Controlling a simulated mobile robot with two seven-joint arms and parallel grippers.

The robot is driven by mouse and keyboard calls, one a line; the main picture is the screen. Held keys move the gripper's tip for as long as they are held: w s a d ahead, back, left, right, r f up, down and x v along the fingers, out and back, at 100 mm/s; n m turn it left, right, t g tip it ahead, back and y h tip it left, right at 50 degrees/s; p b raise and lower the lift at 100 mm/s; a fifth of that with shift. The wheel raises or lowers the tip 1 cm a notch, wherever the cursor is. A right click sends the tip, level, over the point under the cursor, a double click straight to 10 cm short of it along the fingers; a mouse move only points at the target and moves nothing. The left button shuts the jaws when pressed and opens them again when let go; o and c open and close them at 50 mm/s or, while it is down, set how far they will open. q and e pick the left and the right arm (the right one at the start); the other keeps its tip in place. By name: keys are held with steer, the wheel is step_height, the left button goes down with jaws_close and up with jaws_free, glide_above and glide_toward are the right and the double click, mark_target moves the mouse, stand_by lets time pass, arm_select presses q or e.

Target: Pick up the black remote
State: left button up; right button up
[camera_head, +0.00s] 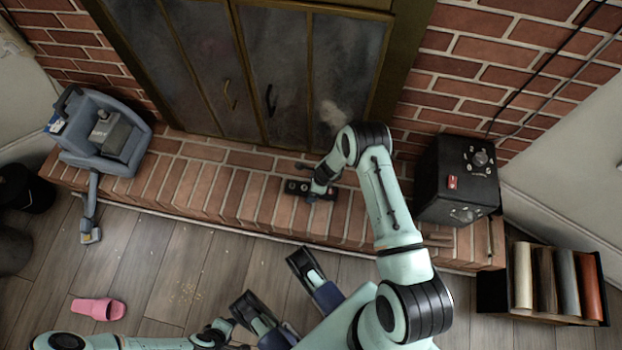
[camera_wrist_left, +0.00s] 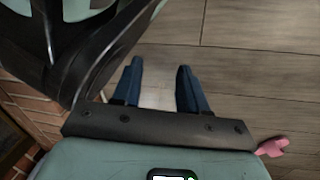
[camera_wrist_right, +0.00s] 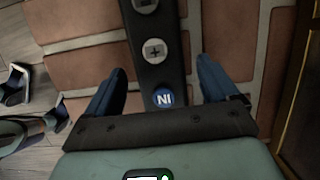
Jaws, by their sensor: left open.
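The black remote (camera_head: 297,187) lies on the brick hearth in front of the fireplace doors. My right gripper (camera_wrist_right: 160,80) is open, with a gap between each blue finger and the remote. In the head view my right gripper (camera_head: 318,192) is over the remote and partly hides it. My left gripper (camera_head: 268,278) is open and empty above the wooden floor, apart from the remote. It also shows in its own wrist view (camera_wrist_left: 158,78).
A black box with dials (camera_head: 457,178) stands on the hearth at the right. A grey-blue appliance (camera_head: 105,135) is at the left. A pink slipper (camera_head: 98,308) lies on the floor. A crate of books (camera_head: 540,318) is at the lower right. The hearth (camera_head: 230,190) left of the remote is clear.

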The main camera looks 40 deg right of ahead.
steer(key=c, duration=1)
steer(key=shift+c, duration=0.3)
steer(key=shift+r, duration=0.15)
